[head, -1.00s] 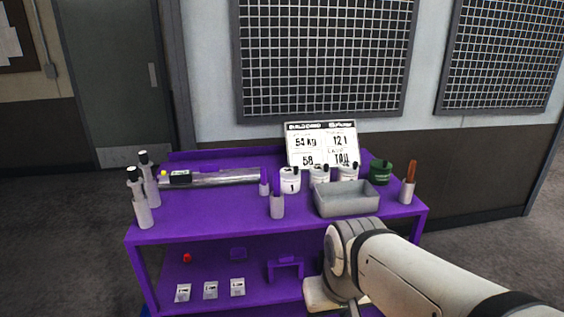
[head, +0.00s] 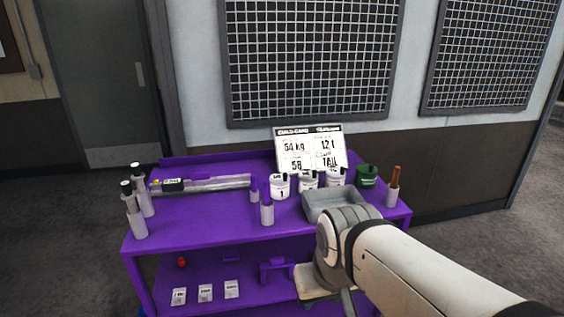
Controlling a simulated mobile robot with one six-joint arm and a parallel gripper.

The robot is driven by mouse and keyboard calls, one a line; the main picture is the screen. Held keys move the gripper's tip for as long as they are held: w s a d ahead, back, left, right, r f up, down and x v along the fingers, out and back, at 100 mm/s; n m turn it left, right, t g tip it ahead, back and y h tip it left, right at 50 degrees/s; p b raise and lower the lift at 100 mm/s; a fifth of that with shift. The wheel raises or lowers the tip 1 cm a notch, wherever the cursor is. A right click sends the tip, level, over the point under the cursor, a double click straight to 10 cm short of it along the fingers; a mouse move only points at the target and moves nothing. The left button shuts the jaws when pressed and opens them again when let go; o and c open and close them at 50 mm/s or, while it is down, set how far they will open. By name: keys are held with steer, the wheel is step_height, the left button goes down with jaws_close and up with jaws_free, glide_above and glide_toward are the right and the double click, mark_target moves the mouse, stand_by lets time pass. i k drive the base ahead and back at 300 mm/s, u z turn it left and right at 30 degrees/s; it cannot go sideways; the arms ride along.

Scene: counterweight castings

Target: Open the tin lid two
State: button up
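Three white tins with small dark pieces on top stand in a row on the purple bench, before the build card (head: 308,148). The left tin (head: 280,188) is marked 1. The middle tin (head: 308,181), presumably tin two, shows only its upper part, and its number is not readable. The right tin (head: 336,176) stands beside it. The grey tray hides the lower parts of the middle and right tins. The lids look seated, but they are too small to be sure.
The grey tray (head: 318,212) sits in front of the tins, close to my arm. A green pot (head: 367,177) and a holder with a brown handle (head: 392,195) stand to the right. Purple-topped holders (head: 267,213) and white bottles (head: 137,222) stand left. The left bench top (head: 195,220) is mostly clear.

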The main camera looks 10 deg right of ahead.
mark_target(306, 175)
steer(key=k, duration=1.1)
steer(key=z, duration=0.65)
steer(key=i, duration=1.9)
steer(key=u, duration=0.65)
